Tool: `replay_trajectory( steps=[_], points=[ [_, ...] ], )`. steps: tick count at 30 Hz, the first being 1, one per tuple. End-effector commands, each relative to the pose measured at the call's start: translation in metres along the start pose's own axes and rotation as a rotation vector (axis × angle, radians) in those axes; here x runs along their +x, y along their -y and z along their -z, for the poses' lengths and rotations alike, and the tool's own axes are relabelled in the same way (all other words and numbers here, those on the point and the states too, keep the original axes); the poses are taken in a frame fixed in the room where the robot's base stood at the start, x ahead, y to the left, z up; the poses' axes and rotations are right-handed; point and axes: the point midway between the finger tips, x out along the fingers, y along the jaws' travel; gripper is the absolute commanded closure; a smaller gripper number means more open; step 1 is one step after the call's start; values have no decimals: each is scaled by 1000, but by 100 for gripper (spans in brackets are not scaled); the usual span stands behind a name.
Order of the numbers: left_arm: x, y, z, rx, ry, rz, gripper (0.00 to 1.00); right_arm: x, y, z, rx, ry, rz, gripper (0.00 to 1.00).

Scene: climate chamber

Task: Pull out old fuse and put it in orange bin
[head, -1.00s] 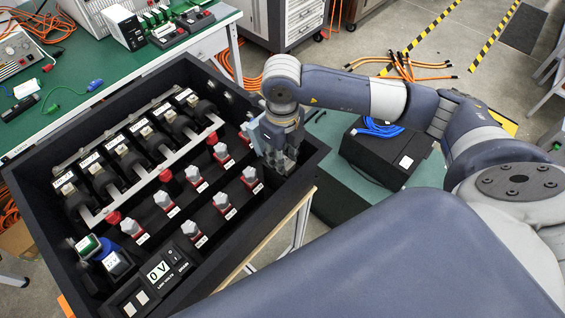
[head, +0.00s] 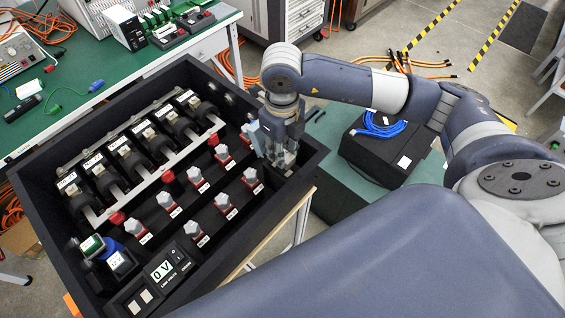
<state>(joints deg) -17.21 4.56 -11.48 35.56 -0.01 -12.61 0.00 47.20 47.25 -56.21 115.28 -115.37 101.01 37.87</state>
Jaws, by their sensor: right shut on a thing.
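My left gripper is out of view.
The box walls stand high around the gripper. A green bench (head: 75,85) with instruments and leads is at the upper left. A black case (head: 375,160) with a blue cable stands to the right of the box. Orange cables (head: 425,64) lie on the floor behind.

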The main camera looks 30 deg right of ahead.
Motion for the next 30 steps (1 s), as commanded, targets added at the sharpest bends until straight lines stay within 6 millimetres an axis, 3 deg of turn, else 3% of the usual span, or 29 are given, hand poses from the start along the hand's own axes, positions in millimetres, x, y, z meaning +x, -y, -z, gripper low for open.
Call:
replay_trajectory(
  steps=[11, 30],
  points=[
    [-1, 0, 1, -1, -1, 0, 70, -2, 0, 0, 0, 0, 0, 100],
    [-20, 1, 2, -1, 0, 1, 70, -39, 0, 0, -1, 1, 0, 100]
  ],
)
